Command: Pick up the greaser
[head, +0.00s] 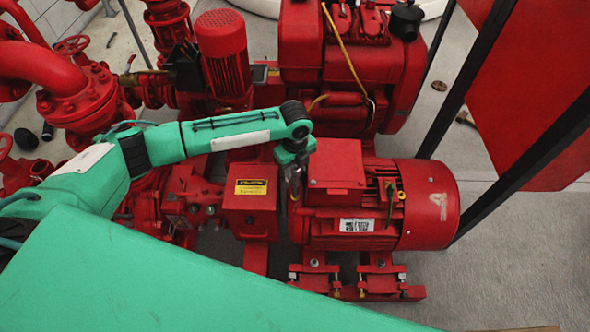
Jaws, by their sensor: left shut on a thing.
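My left gripper (293,180) points down between the red coupling guard box and the left end of the red electric motor (429,205). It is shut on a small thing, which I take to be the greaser. That thing is mostly hidden by the fingers, and its shape cannot be made out. My right gripper is not in view.
The coupling guard box (247,205) with a yellow label is close on the left of the gripper. A red engine (352,60) stands behind. Red pipes and valves (75,95) fill the left. A red panel (535,110) on black posts is at right. Grey floor is clear at lower right.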

